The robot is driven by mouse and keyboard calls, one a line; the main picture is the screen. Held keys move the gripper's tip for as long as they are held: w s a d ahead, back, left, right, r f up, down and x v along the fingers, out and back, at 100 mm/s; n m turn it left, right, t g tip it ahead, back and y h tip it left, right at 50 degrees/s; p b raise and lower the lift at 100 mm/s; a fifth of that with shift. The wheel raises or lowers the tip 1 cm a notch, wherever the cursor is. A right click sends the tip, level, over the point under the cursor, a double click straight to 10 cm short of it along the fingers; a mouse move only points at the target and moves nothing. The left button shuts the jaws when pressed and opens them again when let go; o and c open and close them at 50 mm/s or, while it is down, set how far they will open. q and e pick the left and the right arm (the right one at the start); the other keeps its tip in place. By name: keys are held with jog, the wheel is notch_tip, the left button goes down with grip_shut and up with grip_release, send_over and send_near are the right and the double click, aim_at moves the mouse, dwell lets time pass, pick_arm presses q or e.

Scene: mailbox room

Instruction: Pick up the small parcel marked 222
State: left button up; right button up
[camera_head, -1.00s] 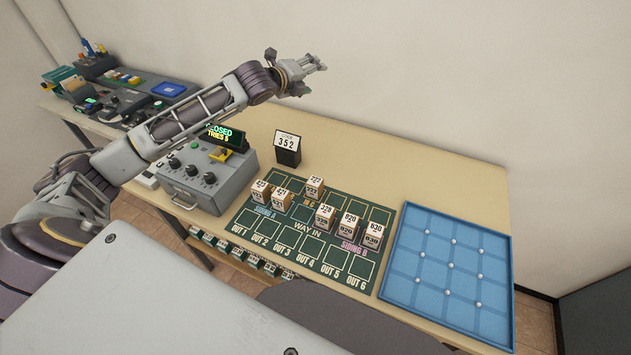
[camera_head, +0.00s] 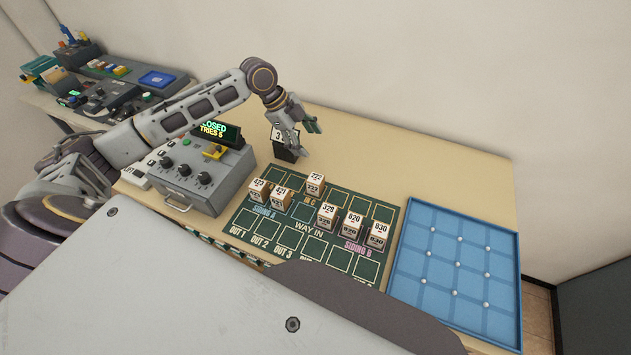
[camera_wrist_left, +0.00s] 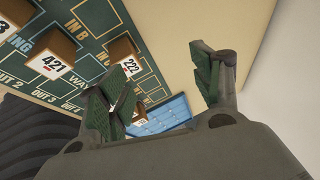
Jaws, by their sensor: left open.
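The small parcel marked 222 (camera_head: 315,184) is a cardboard cube with a white top label. It sits on the dark green board near the IN squares, right of parcel 421 (camera_head: 281,196). In the left wrist view, parcel 222 (camera_wrist_left: 124,52) is beyond and left of the fingers, partly overlapped by the left-hand finger. My left gripper (camera_head: 304,138) is open and empty above the table behind the parcel, close to the black sign block. Its two green-padded fingers show apart in the left wrist view (camera_wrist_left: 163,72). My right gripper is out of view.
Other parcels marked 329 (camera_head: 327,215), 820 (camera_head: 352,224) and 830 (camera_head: 378,234) stand on the board (camera_head: 302,222). A black sign block (camera_head: 285,155) is partly hidden by my gripper. A grey control box (camera_head: 190,178) stands left; a blue tray (camera_head: 470,235) lies right.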

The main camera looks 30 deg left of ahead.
pick_arm(q)
jog(key=g, duration=0.2)
send_near(311, 177)
jog(key=r, duration=0.1)
jog(key=shift+w+n, duration=0.15)
jog(key=shift+n, duration=0.45)
jog(key=shift+f, duration=0.1)
jog(key=shift+p+x, duration=0.3)
jog(key=shift+x, duration=4)
jog(key=shift+a, duration=0.1)
jog(key=shift+f, duration=0.1)
